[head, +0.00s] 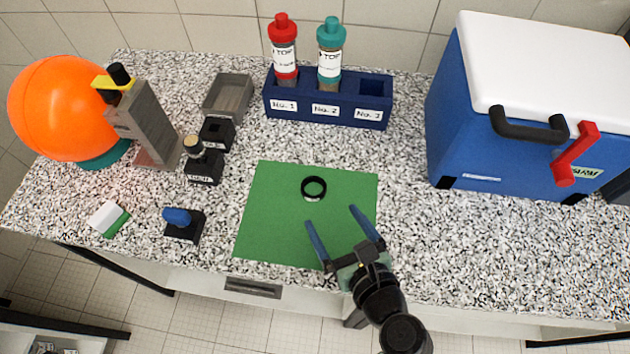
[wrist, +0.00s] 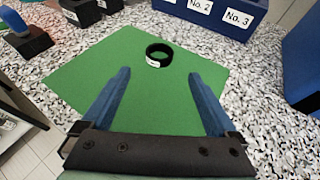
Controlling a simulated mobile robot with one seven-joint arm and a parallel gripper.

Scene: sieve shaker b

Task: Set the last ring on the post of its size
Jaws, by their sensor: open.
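A black ring (head: 304,188) with a small white label lies flat on the green mat (head: 275,240); it also shows in the wrist view (wrist: 148,52), just beyond my fingertips. My gripper (head: 331,216) is open and empty above the mat, its two blue fingers apart and pointing toward the ring without touching it. Left of the mat, a blue rounded post (head: 177,216) stands on a black base. Behind it is a black labelled base (head: 203,172) with a pale round top, and a further black block (head: 217,134). Their labels are too small to read surely.
A blue rack (head: 328,112) with a red-capped and a teal-capped bottle stands at the back; slot No. 3 is empty. A grey tray (head: 228,96), grey stand (head: 145,125) and orange ball (head: 62,110) are left. A blue cooler (head: 470,150) is right. The front-right counter is clear.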

